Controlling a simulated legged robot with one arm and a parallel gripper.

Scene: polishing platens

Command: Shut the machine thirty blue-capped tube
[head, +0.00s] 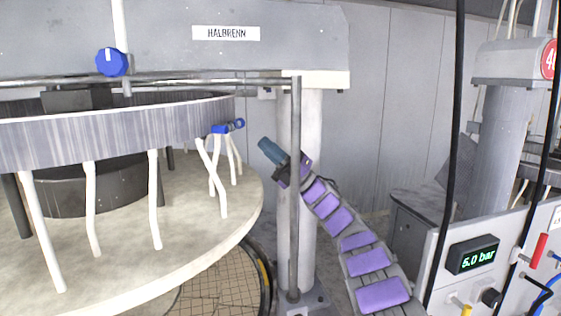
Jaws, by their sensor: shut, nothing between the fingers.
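A white tube (121,24) runs down from the top edge in the head view, with a round blue cap (111,62) beside it, in front of the grey beam. Two smaller blue fittings (220,129) sit at the rim of the large round platen (110,135), above thin white tubes. No number thirty is readable on this machine. My gripper (262,145), at the teal end of my purple-padded arm, is shut and empty. It appears right of the platen and the small blue fittings, apart from them in the picture; its depth is hard to tell.
A grey upright post (295,220) stands by my arm, partly in front of it. A pale round table (190,245) lies below the platen. At right are a panel reading 5.0 bar (473,255), black hanging cables (455,130) and a red number disc (550,59), cut off.

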